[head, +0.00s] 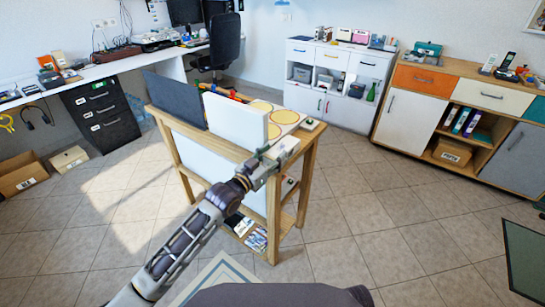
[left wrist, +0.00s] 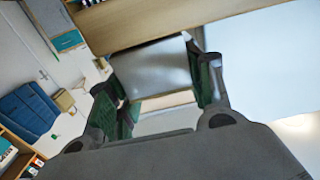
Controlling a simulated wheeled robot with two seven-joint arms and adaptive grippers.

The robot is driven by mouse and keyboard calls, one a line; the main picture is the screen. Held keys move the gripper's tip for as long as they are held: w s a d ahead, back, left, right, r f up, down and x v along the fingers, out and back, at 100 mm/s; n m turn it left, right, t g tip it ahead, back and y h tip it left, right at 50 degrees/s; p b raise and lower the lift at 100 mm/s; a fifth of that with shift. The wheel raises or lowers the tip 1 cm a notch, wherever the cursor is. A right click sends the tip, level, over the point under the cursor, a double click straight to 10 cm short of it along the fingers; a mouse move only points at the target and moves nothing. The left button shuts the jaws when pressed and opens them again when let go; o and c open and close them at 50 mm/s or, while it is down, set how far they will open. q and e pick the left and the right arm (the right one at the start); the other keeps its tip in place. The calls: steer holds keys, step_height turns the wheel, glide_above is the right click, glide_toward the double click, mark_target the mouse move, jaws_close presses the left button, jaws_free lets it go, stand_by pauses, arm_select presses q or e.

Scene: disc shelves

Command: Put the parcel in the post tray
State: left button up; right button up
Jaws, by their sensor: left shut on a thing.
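My left gripper (head: 270,160) is at the near right corner of the wooden shelf stand. In the left wrist view its dark green fingers (left wrist: 162,82) are on either side of a pale silvery-grey, flat-faced thing, which I take to be the parcel (left wrist: 152,66). The gripper is shut on it. In the head view a small pale part of the parcel (head: 289,146) shows just beyond the fingers, close to the stand's top. I cannot make out the post tray for sure. My right gripper is not in view.
The wooden stand (head: 304,180) has upright white and dark panels, yellow discs on top and items on lower shelves. A white cabinet (head: 335,80) and a wooden sideboard (head: 465,85) stand behind. A desk (head: 100,68) is at left.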

arm_select(q)
steer(key=o, duration=0.9)
steer(key=shift+f, duration=0.1)
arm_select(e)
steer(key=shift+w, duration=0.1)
arm_select(q)
steer(key=shift+v, duration=1.05)
steer(key=p+v, duration=0.1)
steer(key=v, duration=0.2)
steer(key=shift+s+a, duration=0.1)
steer(key=v, duration=0.6)
steer(key=shift+s+a+p, duration=0.2)
steer(key=shift+s+p, duration=0.05)
steer(key=shift+p, duration=0.1)
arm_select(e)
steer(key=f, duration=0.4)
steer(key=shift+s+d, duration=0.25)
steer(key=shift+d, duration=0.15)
